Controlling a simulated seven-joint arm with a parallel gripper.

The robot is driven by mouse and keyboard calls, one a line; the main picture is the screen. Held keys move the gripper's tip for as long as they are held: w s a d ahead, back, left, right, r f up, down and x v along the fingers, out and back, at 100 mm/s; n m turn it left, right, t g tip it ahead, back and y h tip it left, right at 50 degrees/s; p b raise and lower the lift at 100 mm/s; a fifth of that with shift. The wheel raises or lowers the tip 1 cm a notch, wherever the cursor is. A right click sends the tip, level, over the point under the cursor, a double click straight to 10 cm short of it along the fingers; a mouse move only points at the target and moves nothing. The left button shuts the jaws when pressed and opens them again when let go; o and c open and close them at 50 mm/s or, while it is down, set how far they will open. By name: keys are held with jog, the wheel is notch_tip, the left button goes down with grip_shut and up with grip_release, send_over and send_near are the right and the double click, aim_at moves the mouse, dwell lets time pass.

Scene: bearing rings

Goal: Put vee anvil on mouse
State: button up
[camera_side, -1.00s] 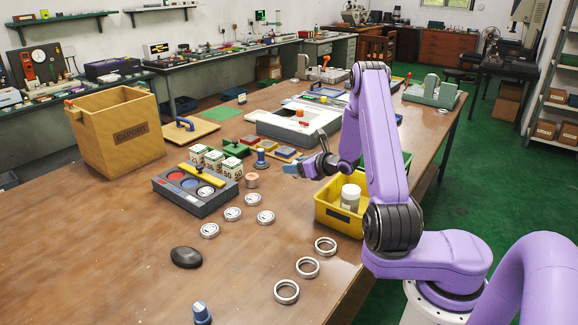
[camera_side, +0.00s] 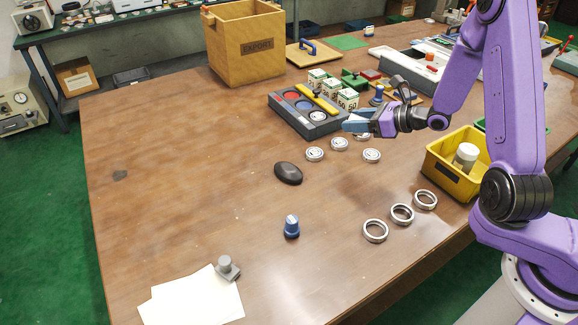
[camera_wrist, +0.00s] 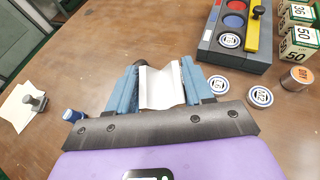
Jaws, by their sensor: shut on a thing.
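My gripper (camera_wrist: 161,88) is shut on a silvery-white block with a vee-shaped end, which looks like the vee anvil (camera_wrist: 162,90), held between the blue fingers. In the side view my gripper (camera_side: 357,122) is above the table by the near corner of the grey tray; the anvil is hard to make out there. The mouse (camera_side: 288,173), a dark oval, lies on the bare table left of and below my gripper in that view, apart from it. In the wrist view the fingers and anvil hide most of the mouse (camera_wrist: 140,62).
Several round coaster-like discs (camera_side: 315,154) lie between gripper and mouse. A grey tray (camera_side: 305,125) with coloured wells stands behind. A blue knob (camera_side: 291,226), metal rings (camera_side: 401,214) and a yellow bin (camera_side: 440,160) stand nearer.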

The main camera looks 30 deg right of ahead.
jog(key=s+a+r+n+g+y, duration=0.1)
jog(key=s+a+n+g+y, duration=0.2)
jog(key=a, duration=0.8)
send_over(288, 167)
jog(key=shift+n+t+y, duration=0.3)
jog(key=f, duration=0.8)
jog(key=shift+s+d+f, duration=0.15)
jog(key=shift+s+f, duration=0.1)
jog(key=shift+s, duration=0.15)
jog(key=shift+w+f, duration=0.5)
jog(key=shift+f, duration=1.55)
jog(key=shift+f, duration=0.15)
jog(key=o, duration=1.4)
